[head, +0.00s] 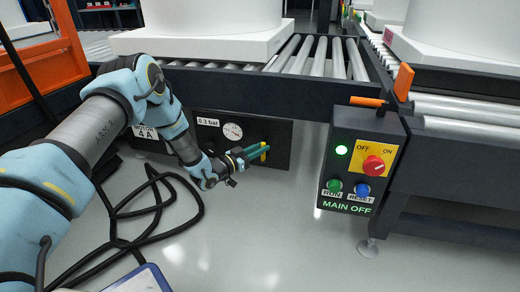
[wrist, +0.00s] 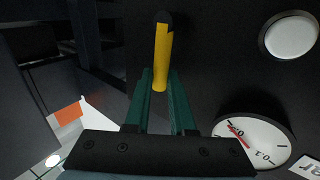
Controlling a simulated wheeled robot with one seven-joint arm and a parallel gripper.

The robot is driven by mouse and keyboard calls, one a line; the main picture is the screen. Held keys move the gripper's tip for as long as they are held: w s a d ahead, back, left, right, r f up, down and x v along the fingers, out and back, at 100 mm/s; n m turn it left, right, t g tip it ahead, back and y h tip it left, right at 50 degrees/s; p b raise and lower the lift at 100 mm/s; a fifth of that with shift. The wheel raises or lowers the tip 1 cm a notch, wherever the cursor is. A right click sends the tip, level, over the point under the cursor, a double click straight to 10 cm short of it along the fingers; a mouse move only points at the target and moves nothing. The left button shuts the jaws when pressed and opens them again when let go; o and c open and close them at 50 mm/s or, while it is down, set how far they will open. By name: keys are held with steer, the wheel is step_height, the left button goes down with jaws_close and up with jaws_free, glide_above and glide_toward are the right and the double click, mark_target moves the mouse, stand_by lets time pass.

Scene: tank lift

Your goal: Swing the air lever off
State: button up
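The air lever is a yellow handle with a dark end, standing out from the dark panel (head: 280,132). In the head view the lever (head: 264,151) shows at the tips of my gripper (head: 260,153). In the wrist view the lever (wrist: 161,55) points up, its lower end between the two green fingertips of my gripper (wrist: 160,78). A narrow gap runs between the fingers. I cannot tell whether they press on the lever or only flank it. A round pressure gauge (head: 232,131) sits left of the lever, beside a "0.3 bar" label (head: 208,122); the gauge (wrist: 253,138) is at lower right in the wrist view.
A control box (head: 350,160) with a red OFF/ON knob (head: 374,165), lit green lamp and buttons hangs at right. A roller conveyor (head: 318,57) runs above the panel. A black cable (head: 125,215) loops on the floor at left.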

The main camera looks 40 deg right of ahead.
jaws_close()
steer(key=shift+f, duration=0.1)
stand_by(1.0)
